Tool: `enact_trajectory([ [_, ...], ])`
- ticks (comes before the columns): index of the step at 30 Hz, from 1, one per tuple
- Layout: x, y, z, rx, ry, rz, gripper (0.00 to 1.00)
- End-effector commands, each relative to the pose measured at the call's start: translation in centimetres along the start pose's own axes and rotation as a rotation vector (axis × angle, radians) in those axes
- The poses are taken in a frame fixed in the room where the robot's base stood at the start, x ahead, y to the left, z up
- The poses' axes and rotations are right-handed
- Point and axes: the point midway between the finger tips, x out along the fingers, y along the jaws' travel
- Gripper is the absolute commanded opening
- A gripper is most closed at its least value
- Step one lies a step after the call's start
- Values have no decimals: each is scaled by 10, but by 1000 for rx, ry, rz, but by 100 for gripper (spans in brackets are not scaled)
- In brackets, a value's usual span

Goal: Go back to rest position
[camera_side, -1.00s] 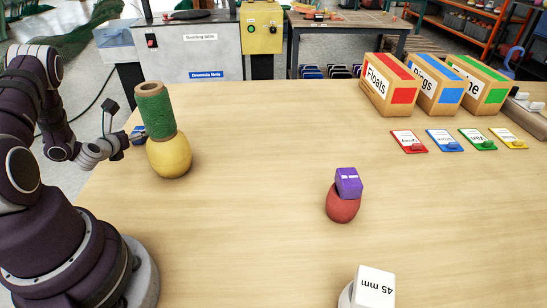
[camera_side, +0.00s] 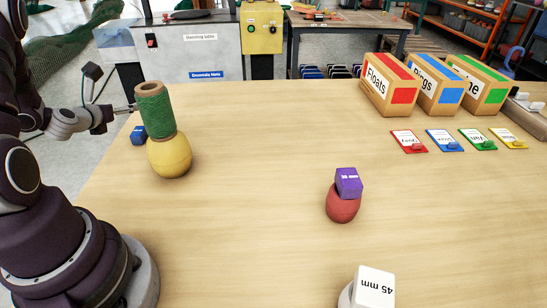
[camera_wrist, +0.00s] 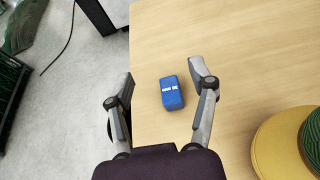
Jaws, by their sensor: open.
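My gripper (camera_side: 122,110) is at the left of the table, beside the green twine spool (camera_side: 155,110) that stands on a yellow float (camera_side: 169,156). In the wrist view my gripper (camera_wrist: 164,88) is open and empty, its two fingers spread apart. A blue block (camera_wrist: 171,93) lies on the table and appears between the fingers, below them. The blue block also shows in the side view (camera_side: 138,135), left of the yellow float. The spool leans slightly. Its contact with the gripper cannot be told from the side view.
A purple block (camera_side: 348,182) sits on a red float (camera_side: 343,207) mid-table. A white 45 mm block (camera_side: 373,287) is at the front. Boxes, including Floats (camera_side: 388,85), and small coloured cards (camera_side: 409,142) are at the back right. The table centre is largely clear.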

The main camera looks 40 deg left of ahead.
Motion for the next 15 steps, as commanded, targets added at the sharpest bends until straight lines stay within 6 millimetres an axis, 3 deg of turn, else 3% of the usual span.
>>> enact_trajectory([
  [2, 4, -23, 26, 172, -40, -88, 58],
  [4, 2, -62, 64, 489, -113, -214, 58],
  [6, -10, -105, 101, 869, -207, -326, 58],
  [8, -30, -143, 116, 1198, -273, -420, 58],
  [9, -50, -170, 115, 1432, -311, -498, 58],
  [12, -113, -214, 95, 2016, -430, -698, 58],
  [15, -174, -225, 69, 2534, -605, -865, 58],
])
